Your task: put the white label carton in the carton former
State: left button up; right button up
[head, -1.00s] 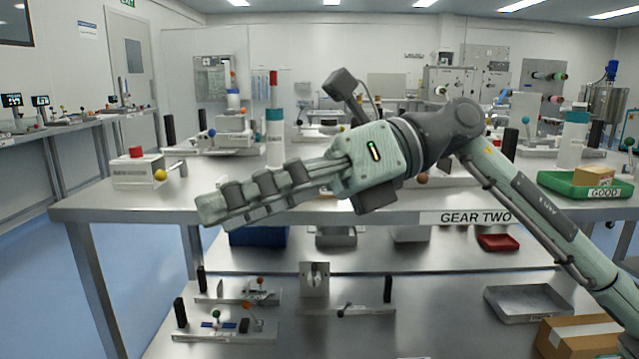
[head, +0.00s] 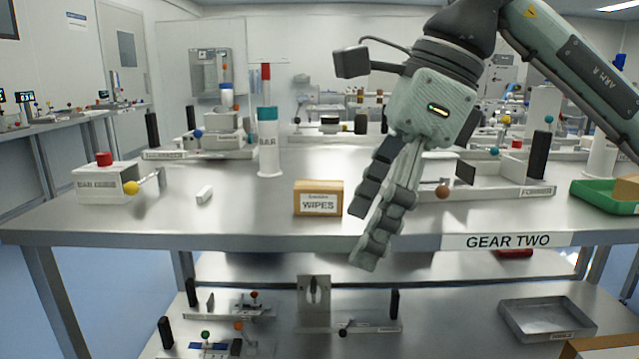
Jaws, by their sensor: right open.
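A brown carton with a white label reading WIPES (head: 318,199) stands upright near the front edge of the table in the head view. A small plain white block (head: 204,194) lies to its left. The fixture labelled FORMER (head: 505,189) stands on the right of the table, with a black post and a brown ball knob; my right gripper partly hides its left end. My right gripper (head: 364,240) is open and empty, pointing down just right of the WIPES carton, apart from it in the picture. My left gripper is not in view.
A grey box with a red button (head: 104,180) stands at the left. A white and teal column (head: 268,135) rises behind the carton. A green tray (head: 590,195) holding a brown carton is at the far right. The table between the white block and the WIPES carton is clear.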

aim_at(489, 181)
jog(key=i, duration=1.05)
